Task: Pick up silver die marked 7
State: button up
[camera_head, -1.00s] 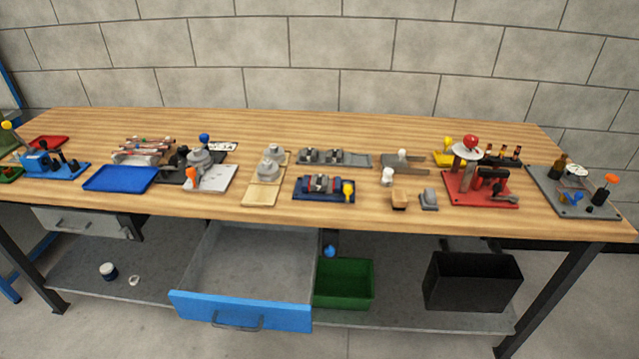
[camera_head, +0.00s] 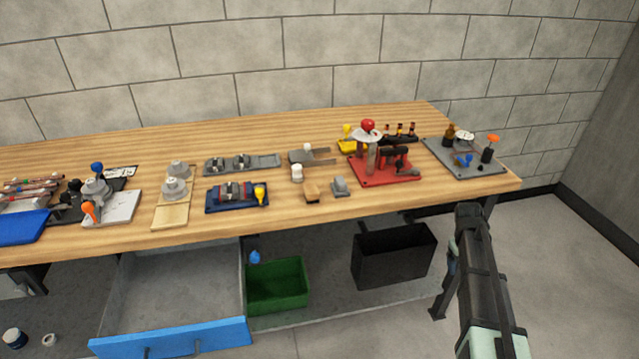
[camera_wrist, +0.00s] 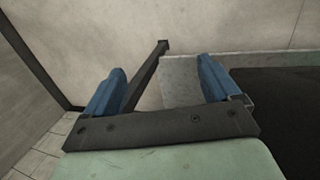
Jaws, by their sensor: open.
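Several silver-grey, die-like parts are on the workbench in the head view. Two round ones (camera_head: 173,187) stand on a light wooden board. Two small dark-silver ones (camera_head: 242,161) sit in a long grey tray (camera_head: 270,160). Another silver part (camera_head: 232,191) is in a blue fixture (camera_head: 222,206). No number is legible, so I cannot tell which is the die marked 7. In the wrist view, my gripper (camera_wrist: 160,86) has its two blue fingers wide apart with nothing held between them. It is away from these parts.
A red press fixture (camera_head: 385,168) and a grey plate (camera_head: 465,158) with tools stand at the bench's right. Below, a blue-fronted drawer (camera_head: 170,338) is pulled out, beside a green bin (camera_head: 277,286) and a black bin (camera_head: 393,254). Bare wood lies along the back.

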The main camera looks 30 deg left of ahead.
jog(key=w+a+r+n+t, duration=0.1)
jog(key=w+a+r, duration=0.2)
jog(key=r, duration=0.4)
jog(key=w+a+r+n+t, duration=0.1)
jog(key=w+a+r, duration=0.25)
jog(key=r, duration=0.35)
jog(key=w+a+r+t+y, duration=0.1)
jog(key=a+r, duration=0.6)
jog(key=r, duration=0.4)
jog(key=a+r+t, duration=0.1)
jog(key=a+r, duration=0.6)
jog(key=r, duration=0.3)
jog(key=m+g+y, duration=0.2)
jog(key=m+g, duration=0.4)
jog(key=m, duration=1.4)
send_over(229, 188)
jog(key=f, duration=0.7)
jog(key=shift+s+f, duration=0.3)
jog(key=shift+w+f, duration=0.15)
jog(key=shift+f, duration=1.3)
jog(key=shift+w+f, duration=0.15)
jog(key=shift+f, duration=1.25)
